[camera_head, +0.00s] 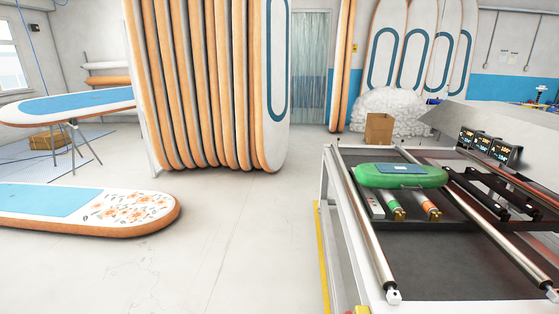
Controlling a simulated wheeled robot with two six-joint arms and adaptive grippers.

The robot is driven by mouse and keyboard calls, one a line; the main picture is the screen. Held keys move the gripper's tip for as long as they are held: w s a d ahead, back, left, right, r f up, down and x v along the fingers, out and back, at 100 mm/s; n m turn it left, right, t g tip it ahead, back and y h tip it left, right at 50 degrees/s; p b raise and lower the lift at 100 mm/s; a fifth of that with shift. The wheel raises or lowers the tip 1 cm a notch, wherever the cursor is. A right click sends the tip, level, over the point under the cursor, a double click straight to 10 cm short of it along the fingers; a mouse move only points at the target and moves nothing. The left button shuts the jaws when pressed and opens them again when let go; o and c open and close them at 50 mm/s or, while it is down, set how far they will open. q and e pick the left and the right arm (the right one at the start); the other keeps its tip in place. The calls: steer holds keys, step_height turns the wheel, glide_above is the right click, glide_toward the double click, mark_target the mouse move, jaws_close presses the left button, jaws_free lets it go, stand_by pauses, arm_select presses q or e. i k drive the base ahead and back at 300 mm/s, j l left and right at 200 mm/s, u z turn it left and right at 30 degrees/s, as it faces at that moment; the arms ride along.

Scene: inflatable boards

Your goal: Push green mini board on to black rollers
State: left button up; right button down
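The green mini board (425,179) lies flat near the far end of the machine table on the right, with a blue pad on its top. Its left end is at the left silver rail (368,235), and its right end reaches toward the black bars (482,192), which look like the black rollers. I cannot tell whether the board touches them. Neither of my grippers is in view.
The machine table (340,245) has a second silver rail (505,232) and a dark bed (440,270). Two small fittings with green and orange bands stand before the board. Display screens (487,145) are behind right. A flowered board (100,208) lies left; open floor between.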

mark_target(368, 176)
steer(key=i+j, duration=0.15)
steer(key=i, duration=0.35)
steer(key=i+j, duration=0.1)
steer(key=i, duration=0.4)
steer(key=i+j, duration=0.15)
steer(key=i, duration=0.3)
steer(key=i+j, duration=0.1)
steer(key=i, duration=0.4)
steer(key=i+j+z, duration=0.1)
steer(key=i, duration=0.4)
